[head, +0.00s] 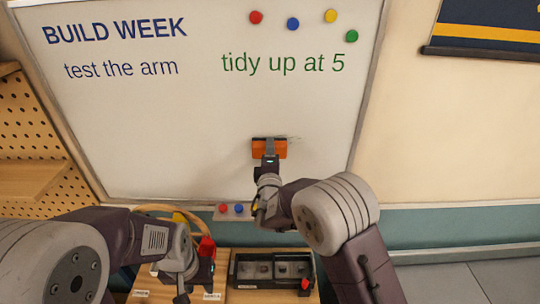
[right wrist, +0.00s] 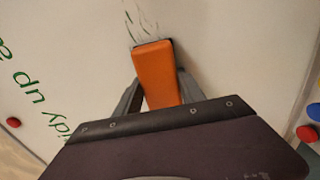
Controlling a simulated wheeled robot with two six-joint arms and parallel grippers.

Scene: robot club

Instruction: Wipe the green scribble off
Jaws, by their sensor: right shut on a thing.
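My right gripper (head: 269,159) is shut on an orange eraser (head: 268,148) with a dark pad edge, held at the lower right part of the whiteboard (head: 150,120). The eraser also shows in the right wrist view (right wrist: 156,75), between the fingers. Thin, faint green strokes of the scribble (right wrist: 141,20) show just beyond the eraser's far end. In the head view only a faint trace shows at its upper right; the eraser may hide more. My left gripper (head: 182,296) hangs low at the left, above the table, its fingers hard to make out.
Green writing "tidy up at 5" (head: 283,63) and blue writing (head: 115,31) are above on the board. Several round magnets (head: 292,24) sit at the top. A ledge (head: 250,211) runs below the board. A black tray (head: 233,272) stands on the wooden table below.

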